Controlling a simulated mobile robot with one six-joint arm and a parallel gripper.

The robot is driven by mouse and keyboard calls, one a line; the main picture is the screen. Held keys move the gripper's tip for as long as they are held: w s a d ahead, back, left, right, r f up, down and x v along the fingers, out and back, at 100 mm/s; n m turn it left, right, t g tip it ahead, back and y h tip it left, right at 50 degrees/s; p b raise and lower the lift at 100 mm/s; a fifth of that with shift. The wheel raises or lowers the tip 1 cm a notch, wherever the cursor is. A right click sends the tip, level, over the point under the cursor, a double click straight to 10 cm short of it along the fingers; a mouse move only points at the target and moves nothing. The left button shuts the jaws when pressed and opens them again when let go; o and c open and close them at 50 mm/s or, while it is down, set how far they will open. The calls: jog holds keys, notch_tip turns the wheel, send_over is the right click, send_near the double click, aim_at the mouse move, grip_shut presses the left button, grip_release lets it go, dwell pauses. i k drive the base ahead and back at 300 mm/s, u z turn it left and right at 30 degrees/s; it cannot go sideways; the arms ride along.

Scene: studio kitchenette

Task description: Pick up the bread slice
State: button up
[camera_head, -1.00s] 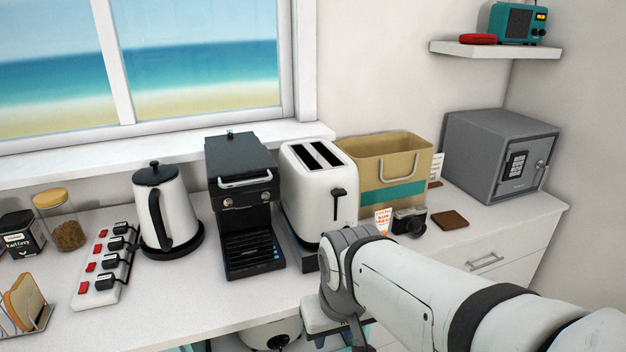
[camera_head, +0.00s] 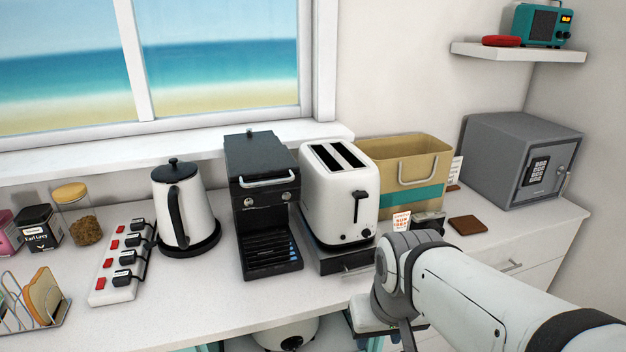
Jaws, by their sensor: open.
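The bread slice (camera_head: 42,294) stands upright in a wire rack (camera_head: 18,316) at the left end of the white counter. It is tan with a browner crust, and thin wires of the rack cross in front of part of it. My arm comes in from the lower right, far from the bread. The fingers of my gripper are hidden or out of frame below the wrist.
Left to right on the counter are tins, a jar (camera_head: 78,216), a switched power strip (camera_head: 122,262), a kettle (camera_head: 182,212), a coffee machine (camera_head: 264,210), a toaster (camera_head: 340,195) and a bin (camera_head: 408,165).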

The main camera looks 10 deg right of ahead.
aim_at(34, 295)
jog(key=u, duration=1.75)
jog(key=k, duration=0.25)
jog(key=u, duration=0.95)
jog(key=k, duration=1.05)
jog(key=u, duration=0.85)
jog(key=i, duration=0.55)
jog(key=z, duration=0.4)
jog(key=i, duration=1.45)
jog(key=z, duration=1.4)
jog(key=i, duration=0.95)
jog(key=z, duration=0.75)
